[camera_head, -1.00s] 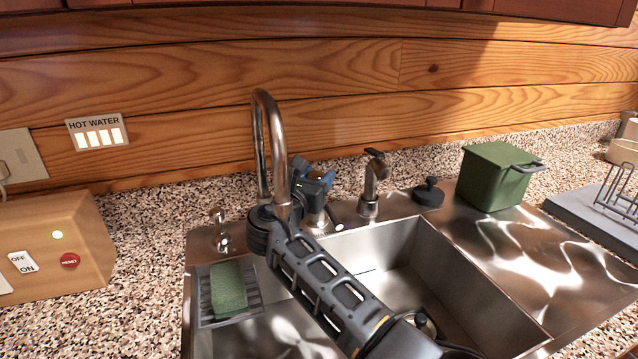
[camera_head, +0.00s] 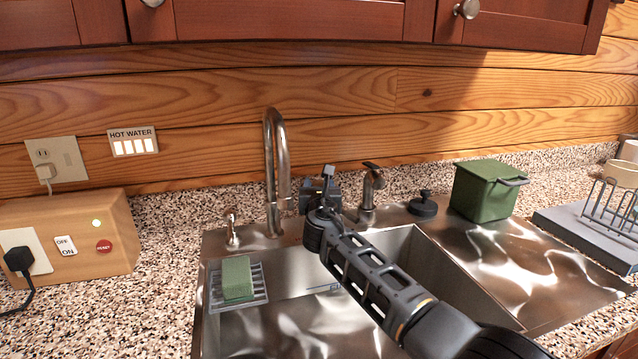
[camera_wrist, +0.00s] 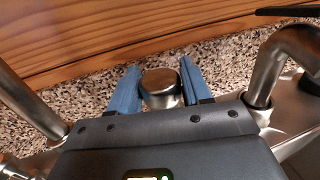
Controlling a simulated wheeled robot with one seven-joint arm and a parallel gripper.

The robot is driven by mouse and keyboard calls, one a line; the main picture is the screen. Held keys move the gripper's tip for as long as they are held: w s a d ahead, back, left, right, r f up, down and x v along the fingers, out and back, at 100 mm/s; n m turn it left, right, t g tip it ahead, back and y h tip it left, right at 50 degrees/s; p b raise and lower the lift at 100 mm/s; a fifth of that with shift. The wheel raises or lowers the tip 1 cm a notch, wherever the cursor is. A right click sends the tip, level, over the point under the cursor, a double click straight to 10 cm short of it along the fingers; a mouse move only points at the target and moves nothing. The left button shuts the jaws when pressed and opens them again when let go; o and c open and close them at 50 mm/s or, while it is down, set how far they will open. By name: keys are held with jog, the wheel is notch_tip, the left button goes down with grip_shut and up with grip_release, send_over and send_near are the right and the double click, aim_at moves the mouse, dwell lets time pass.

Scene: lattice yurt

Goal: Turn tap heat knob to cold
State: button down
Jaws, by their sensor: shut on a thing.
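The tap's tall curved spout (camera_head: 275,170) rises from the back of the steel sink. The round metal heat knob (camera_wrist: 160,86) shows in the wrist view, between the two blue fingers of my gripper (camera_wrist: 160,92). One finger lies on each side of it and my gripper is shut on it. In the head view my gripper (camera_head: 322,190) is just right of the spout and hides the knob. A "HOT WATER" panel (camera_head: 133,142) on the wall shows several lit bars.
A lever tap (camera_head: 370,190), a dark stopper (camera_head: 423,204) and a green lidded bin (camera_head: 485,190) stand right of my gripper. A soap pump (camera_head: 232,228) and a green sponge (camera_head: 237,277) on a rack are at left. Cabinets (camera_head: 290,20) hang above.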

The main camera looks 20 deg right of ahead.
jog(key=shift+f, duration=0.1)
jog(key=c, duration=0.6)
grip_release()
jog(key=p+v, duration=0.1)
jog(key=v, duration=0.7)
jog(key=shift+p, duration=0.35)
jog(key=shift+w, duration=0.1)
